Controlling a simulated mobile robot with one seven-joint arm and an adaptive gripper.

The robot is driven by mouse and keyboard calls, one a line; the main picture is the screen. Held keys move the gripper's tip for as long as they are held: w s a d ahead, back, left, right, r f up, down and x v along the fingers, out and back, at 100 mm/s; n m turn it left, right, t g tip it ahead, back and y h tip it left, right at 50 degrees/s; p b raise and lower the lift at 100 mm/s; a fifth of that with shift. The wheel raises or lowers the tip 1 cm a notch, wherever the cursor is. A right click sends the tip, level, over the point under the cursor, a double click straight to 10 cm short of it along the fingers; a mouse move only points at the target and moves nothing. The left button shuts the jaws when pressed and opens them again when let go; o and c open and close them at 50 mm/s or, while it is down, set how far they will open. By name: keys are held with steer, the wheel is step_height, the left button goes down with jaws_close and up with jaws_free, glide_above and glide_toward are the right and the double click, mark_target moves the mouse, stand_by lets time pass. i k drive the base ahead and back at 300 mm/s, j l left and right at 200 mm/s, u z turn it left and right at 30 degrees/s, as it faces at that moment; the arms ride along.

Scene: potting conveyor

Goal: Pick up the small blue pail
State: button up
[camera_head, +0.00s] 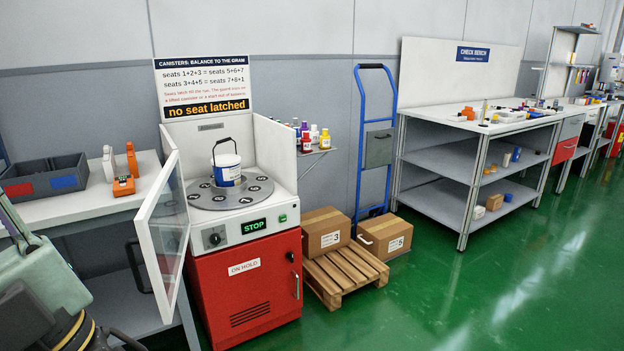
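A small pail (227,175) with a white upper part, a blue band and a raised black handle stands upright on the round grey turntable (208,197) of the red and white machine. Numbered seats show around it on the turntable. The machine's clear-paned guard door (163,232) stands swung open at the left. Parts of my own arm show at the lower left edge, well apart from the pail. My gripper's fingers do not show.
The machine (250,285) reads STOP and ON HOLD. Left of it, a bench holds a grey bin (45,168) and orange tools (124,185). Right of it are boxes on a pallet (345,275), a blue hand truck (391,100) and a check bench (440,115). Green floor is clear at right.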

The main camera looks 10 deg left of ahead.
mark_target(226, 168)
steer(key=k+j+u, duration=0.15)
steer(key=j, duration=0.35)
steer(key=k+j+u, duration=0.2)
steer(key=j, duration=0.3)
steer(key=j+u, duration=0.15)
steer(key=j, duration=0.35)
